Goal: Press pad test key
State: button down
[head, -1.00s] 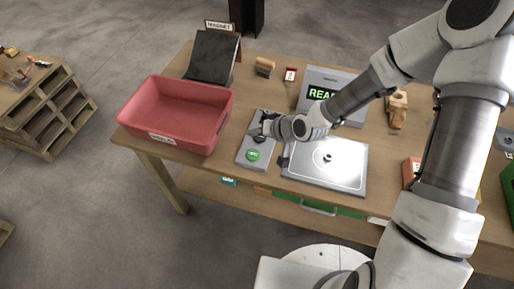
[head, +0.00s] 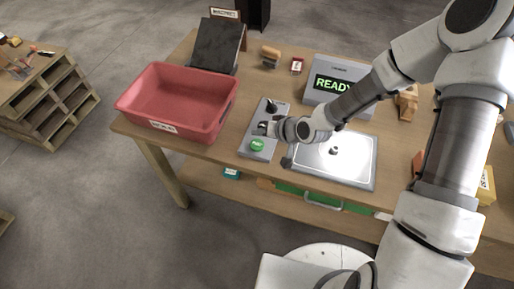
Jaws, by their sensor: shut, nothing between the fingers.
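A grey control panel (head: 257,153) lies on the wooden table between the red bin and the metal plate. A round green key (head: 257,145) with small lettering sits at its near end, and a dark knob (head: 271,107) sits at its far end. My gripper (head: 262,128) is shut and empty over the middle of the panel, beyond the green key and apart from it in the picture. The wrist hides part of the panel's right side. A display box (head: 317,97) reading "READY" in green stands behind my forearm. The flat metal plate (head: 350,168) lies to the right.
A red bin (head: 165,112) stands left of the panel. A dark slanted board (head: 217,45) stands at the back left. Small wooden blocks (head: 270,55) and a red-white item (head: 296,66) lie behind. A yellow box (head: 485,187) is at the right.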

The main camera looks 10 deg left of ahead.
aim_at(259, 147)
jog(key=shift+f+b, duration=0.9)
jog(key=shift+f, duration=0.65)
jog(key=shift+f, duration=0.1)
dwell(0.7)
jog(key=shift+f+b, duration=0.3)
jog(key=shift+b, duration=0.1)
jog(key=shift+f+b, duration=0.45)
dwell(0.5)
jog(key=shift+r, duration=0.15)
jog(key=shift+r+p, duration=0.65)
jog(key=shift+r, duration=0.1)
notch_tip(259, 147, up, 5)
jog(key=p, duration=0.4)
